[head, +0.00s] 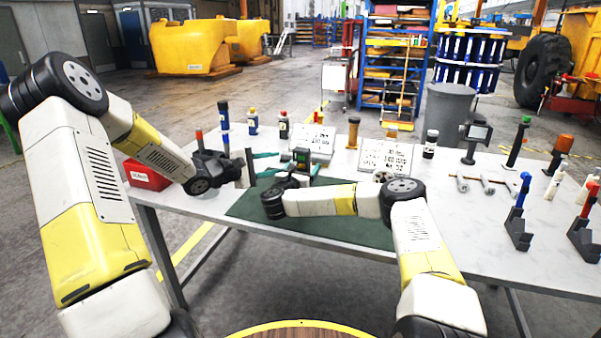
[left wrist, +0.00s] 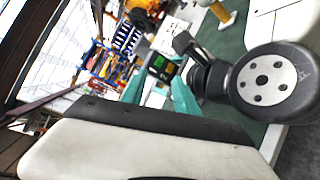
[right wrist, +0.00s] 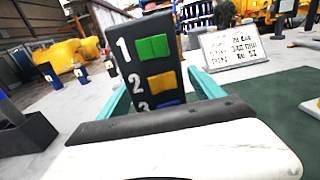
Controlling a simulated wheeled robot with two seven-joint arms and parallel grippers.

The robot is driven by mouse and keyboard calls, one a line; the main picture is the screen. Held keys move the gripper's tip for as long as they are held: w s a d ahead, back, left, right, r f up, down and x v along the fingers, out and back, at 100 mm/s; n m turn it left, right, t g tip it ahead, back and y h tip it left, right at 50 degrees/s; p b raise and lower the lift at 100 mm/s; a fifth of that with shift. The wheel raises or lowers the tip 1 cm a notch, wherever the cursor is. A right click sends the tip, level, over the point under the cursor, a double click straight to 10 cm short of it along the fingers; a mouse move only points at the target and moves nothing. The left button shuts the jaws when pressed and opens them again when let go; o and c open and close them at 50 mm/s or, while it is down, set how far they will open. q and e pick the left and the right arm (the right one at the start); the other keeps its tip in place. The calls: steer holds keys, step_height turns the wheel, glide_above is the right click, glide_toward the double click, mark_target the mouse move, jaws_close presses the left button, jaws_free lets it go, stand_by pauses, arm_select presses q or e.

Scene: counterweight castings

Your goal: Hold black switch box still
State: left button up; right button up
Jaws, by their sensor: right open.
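The black switch box (head: 301,155) stands on the table, beyond my right wrist. In the right wrist view the switch box (right wrist: 152,62) shows a numbered face with green, yellow and blue buttons; its lower part is hidden by my gripper body. My right gripper (right wrist: 158,82) is open, with one teal finger on either side of the box; contact cannot be told. My left gripper (head: 276,163) is open and empty to the left of the box, its teal fingers apart. In the left wrist view the box (left wrist: 161,67) shows just beyond those fingers.
A dark green mat (head: 330,225) covers the table's front middle. White printed signs (head: 385,157) stand behind. Several bottles and coloured posts line the back. A red box (head: 146,176) is at the left; metal parts (head: 487,184) and dark stands (head: 517,230) are at the right.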

steer(key=shift+w+d, duration=0.1)
steer(key=shift+w, duration=0.2)
jaws_close()
arm_select(q)
steer(key=shift+w+d, duration=0.15)
steer(key=shift+w, duration=0.05)
steer(key=c, duration=0.7)
steer(key=w+d+y, duration=0.1)
steer(key=w+d+r+m+y, duration=0.1)
steer(key=y, duration=0.1)
steer(key=shift+w+r+m+g+y, duration=0.1)
steer(key=shift+w+m+g+y, duration=0.1)
steer(key=shift+m+g+y, duration=0.1)
jaws_close()
steer(key=s+d+r+m+g+y, duration=0.2)
steer(key=s+r+m+y, duration=0.1)
steer(key=s+r+y, duration=0.3)
steer(key=shift+s+d+r+m+g+y, duration=0.3)
steer(key=shift+r+g+y, duration=0.1)
steer(key=shift+r+y, duration=0.25)
steer(key=shift+f, duration=0.1)
